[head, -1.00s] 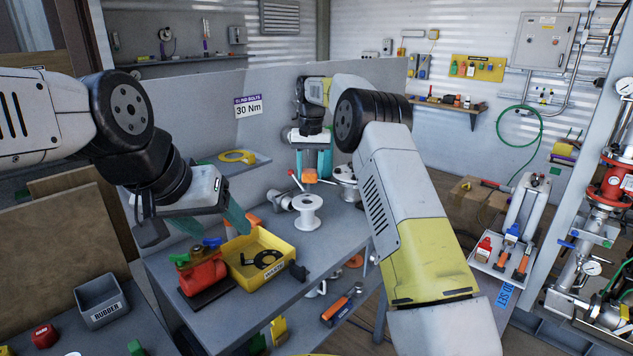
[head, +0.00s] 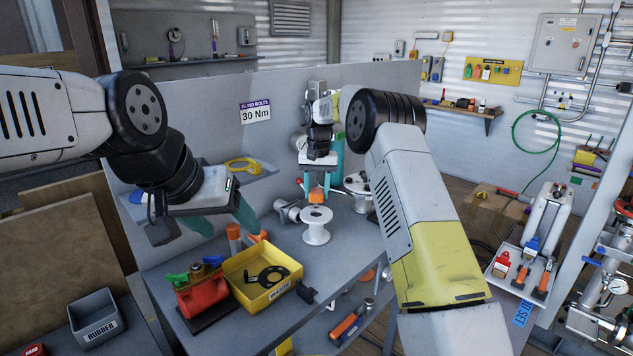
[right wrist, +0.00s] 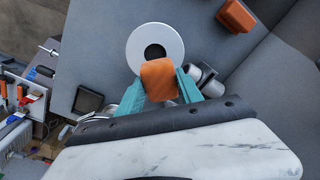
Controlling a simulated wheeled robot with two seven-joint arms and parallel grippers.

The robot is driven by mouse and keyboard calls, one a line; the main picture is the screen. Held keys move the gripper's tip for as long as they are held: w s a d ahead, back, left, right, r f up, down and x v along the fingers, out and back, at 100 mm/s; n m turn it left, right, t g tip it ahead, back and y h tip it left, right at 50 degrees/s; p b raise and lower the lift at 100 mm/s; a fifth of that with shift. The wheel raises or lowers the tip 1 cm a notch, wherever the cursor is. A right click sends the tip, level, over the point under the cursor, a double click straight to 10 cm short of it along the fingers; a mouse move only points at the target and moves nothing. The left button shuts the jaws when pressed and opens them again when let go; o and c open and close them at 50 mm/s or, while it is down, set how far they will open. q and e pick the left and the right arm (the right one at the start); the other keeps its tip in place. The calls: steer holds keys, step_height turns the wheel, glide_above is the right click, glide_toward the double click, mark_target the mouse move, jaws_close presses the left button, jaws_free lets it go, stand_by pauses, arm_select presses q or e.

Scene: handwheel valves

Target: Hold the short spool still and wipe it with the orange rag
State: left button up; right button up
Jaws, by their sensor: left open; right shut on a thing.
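A white spool (head: 316,228) with round flanges stands upright on the grey bench; its top flange and dark bore show in the right wrist view (right wrist: 140,45). My right gripper (head: 317,187) is shut on the orange rag (head: 316,195), with its teal fingers on either side of it. The rag (right wrist: 158,80) overlaps the near edge of the flange in the right wrist view; I cannot tell whether they touch. My left gripper (head: 222,220) is open and empty, left of the spool and apart from it. A second white spool-like part (head: 358,186) is partly hidden by my right arm.
A yellow tray (head: 247,294) holding a dark part stands at the bench front, beside a red valve body (head: 203,292). Orange-topped items (head: 234,236) stand behind the tray. A grey metal fitting (head: 287,210) lies close left of the spool. A grey panel (head: 280,150) backs the bench.

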steer(key=shift+w, duration=1.15)
steer(key=shift+s+d, duration=0.1)
steer(key=shift+s, duration=0.5)
steer(key=d+r, duration=0.4)
steer(key=shift+d, duration=0.4)
